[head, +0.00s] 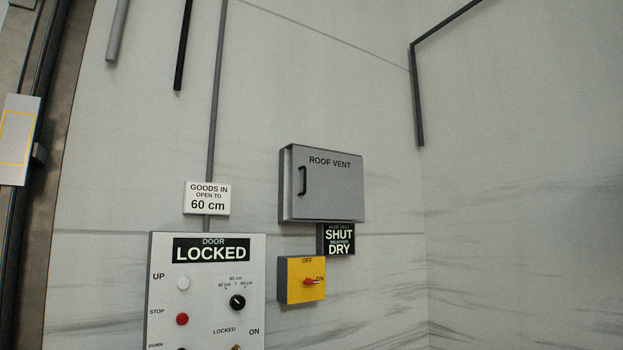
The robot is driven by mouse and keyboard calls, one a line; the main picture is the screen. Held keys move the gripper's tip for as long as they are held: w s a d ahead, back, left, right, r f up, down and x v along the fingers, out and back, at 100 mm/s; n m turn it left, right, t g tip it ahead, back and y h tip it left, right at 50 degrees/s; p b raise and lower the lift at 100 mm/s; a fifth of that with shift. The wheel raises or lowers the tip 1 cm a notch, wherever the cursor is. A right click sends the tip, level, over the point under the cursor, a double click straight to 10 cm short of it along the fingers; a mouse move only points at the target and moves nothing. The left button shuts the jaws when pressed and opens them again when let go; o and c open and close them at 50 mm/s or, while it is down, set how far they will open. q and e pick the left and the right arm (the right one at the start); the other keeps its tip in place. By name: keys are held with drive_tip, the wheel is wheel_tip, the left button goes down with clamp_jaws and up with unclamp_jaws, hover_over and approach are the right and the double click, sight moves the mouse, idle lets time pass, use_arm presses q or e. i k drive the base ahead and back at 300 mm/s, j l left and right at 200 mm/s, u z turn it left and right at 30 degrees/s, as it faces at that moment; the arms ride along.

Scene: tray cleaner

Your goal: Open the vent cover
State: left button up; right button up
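The vent cover (335,188) is a grey box door labelled "ROOF VENT" on the wall, near the middle of the head view. It looks closed or nearly flush, with a thin dark line along its left side. A black handle (302,181) stands upright at the door's left. A dark sign (339,239) just below reads "SHUT" and "DRY". Neither of my grippers is in view.
Below is a yellow switch box (292,290) with a red knob (310,282) pointing toward ON. At lower left a white door panel (207,270) reads "LOCKED". A white "GOODS IN" sign (207,198) hangs above it.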

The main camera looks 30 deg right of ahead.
sight(326, 185)
drive_tip(key=i+l, duration=0.1)
drive_tip(key=l, duration=0.35)
drive_tip(key=i+l, duration=0.1)
drive_tip(key=l, duration=0.3)
drive_tip(key=i+l, duration=0.15)
drive_tip(key=l, duration=0.3)
drive_tip(key=i+l, duration=0.1)
drive_tip(key=l, duration=0.35)
drive_tip(key=i+l, duration=0.1)
drive_tip(key=l, duration=0.35)
